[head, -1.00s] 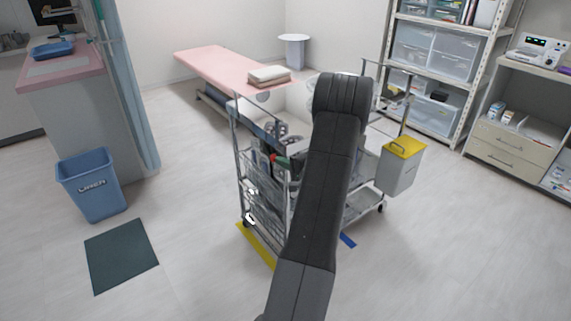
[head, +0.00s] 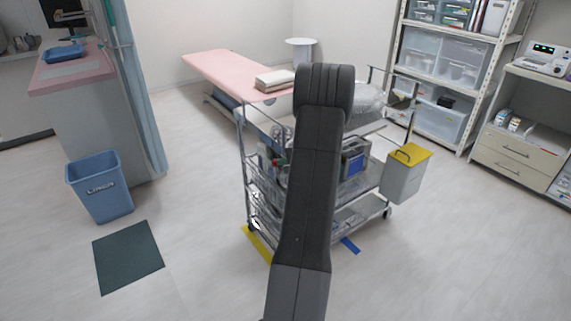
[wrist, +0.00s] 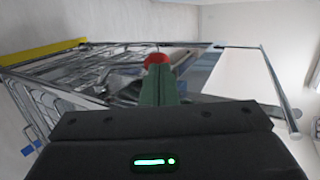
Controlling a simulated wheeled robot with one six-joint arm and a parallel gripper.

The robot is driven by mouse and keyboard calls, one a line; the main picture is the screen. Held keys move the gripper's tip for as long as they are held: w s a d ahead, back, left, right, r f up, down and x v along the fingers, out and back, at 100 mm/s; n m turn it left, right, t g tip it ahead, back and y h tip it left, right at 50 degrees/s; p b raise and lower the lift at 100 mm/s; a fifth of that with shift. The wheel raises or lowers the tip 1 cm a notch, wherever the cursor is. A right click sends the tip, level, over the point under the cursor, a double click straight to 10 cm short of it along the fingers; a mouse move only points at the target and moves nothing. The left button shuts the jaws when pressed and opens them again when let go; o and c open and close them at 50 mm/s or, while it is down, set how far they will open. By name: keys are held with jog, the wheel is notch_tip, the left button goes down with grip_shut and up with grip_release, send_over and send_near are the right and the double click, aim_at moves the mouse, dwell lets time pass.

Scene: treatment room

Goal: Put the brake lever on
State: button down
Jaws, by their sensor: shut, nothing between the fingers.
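The wire-sided cart (head: 262,185) stands in the middle of the floor, partly hidden behind my arm. In the wrist view my gripper (wrist: 160,85) shows as a dark body with narrow green fingers, shut together and empty. A red rounded piece (wrist: 157,58) shows right at the fingertips; it may be the brake lever's end, but I cannot tell whether the fingers touch it. The cart's metal frame (wrist: 215,46) runs just beyond it. In the head view my arm hides most of the gripper. I cannot make out the lever's position.
A grey bin with yellow lid (head: 405,176) hangs on the cart's right. Yellow (head: 258,243) and blue (head: 350,245) floor marks lie by the cart. A blue linen bin (head: 100,187), dark mat (head: 128,256) and pink couch (head: 225,70) stand around. The right foreground floor is clear.

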jog(key=shift+w+a+f+b, duration=0.1)
jog(key=shift+w+a+b, duration=0.2)
jog(key=shift+w+b, duration=0.15)
dwell(0.4)
jog(key=r+b+v, duration=0.1)
jog(key=v, duration=1.3)
jog(key=shift+w+a+r, duration=0.2)
jog(key=shift+w+r, duration=0.05)
jog(key=shift+w, duration=0.1)
